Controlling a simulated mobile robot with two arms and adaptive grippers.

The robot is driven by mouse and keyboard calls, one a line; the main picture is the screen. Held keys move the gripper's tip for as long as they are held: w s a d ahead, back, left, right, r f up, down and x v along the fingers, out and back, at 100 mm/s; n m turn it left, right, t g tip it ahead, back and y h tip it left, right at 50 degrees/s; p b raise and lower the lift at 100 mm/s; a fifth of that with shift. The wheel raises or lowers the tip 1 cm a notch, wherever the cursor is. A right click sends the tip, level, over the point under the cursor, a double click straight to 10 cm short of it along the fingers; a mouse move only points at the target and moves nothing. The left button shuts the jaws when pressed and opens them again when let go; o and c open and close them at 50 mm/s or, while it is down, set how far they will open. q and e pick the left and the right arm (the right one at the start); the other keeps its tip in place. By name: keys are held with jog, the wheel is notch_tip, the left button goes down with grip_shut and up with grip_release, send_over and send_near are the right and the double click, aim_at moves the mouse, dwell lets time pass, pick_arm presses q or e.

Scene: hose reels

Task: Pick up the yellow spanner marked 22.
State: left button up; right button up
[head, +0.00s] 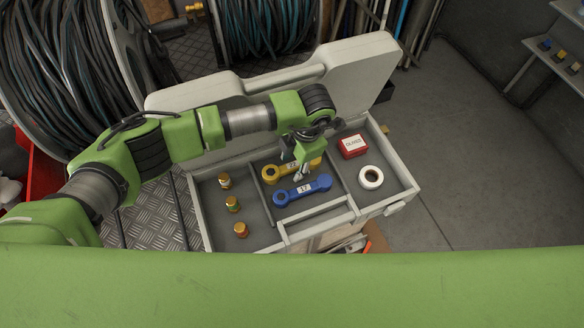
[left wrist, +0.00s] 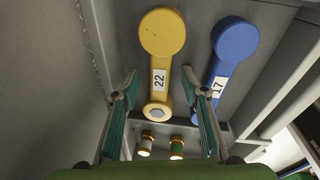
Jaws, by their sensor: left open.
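The yellow spanner (head: 271,173) marked 22 lies in the middle compartment of the open case, partly hidden by my left gripper in the head view. In the left wrist view the yellow spanner (left wrist: 162,60) lies lengthwise between the fingers, its 22 label readable. My left gripper (head: 301,170) is open above it, its fingers (left wrist: 160,90) on either side of the spanner and holding nothing. The blue spanner (head: 303,190) marked 17 lies beside it, and also shows at the right in the left wrist view (left wrist: 233,50), close to one finger. My right gripper is not in view.
The grey case (head: 201,215) has its lid (head: 370,75) raised behind my left arm. Its left compartment holds brass fittings (head: 233,204); its right one holds a red box (head: 352,146) and a white tape roll (head: 371,177). Hose reels (head: 265,30) stand behind.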

pick_arm(q)
jog(key=shift+r, duration=0.1)
jog(key=shift+c, duration=0.4)
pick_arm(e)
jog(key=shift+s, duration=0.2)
pick_arm(q)
grip_shut()
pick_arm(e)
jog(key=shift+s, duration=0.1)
pick_arm(q)
jog(key=shift+s, duration=0.1)
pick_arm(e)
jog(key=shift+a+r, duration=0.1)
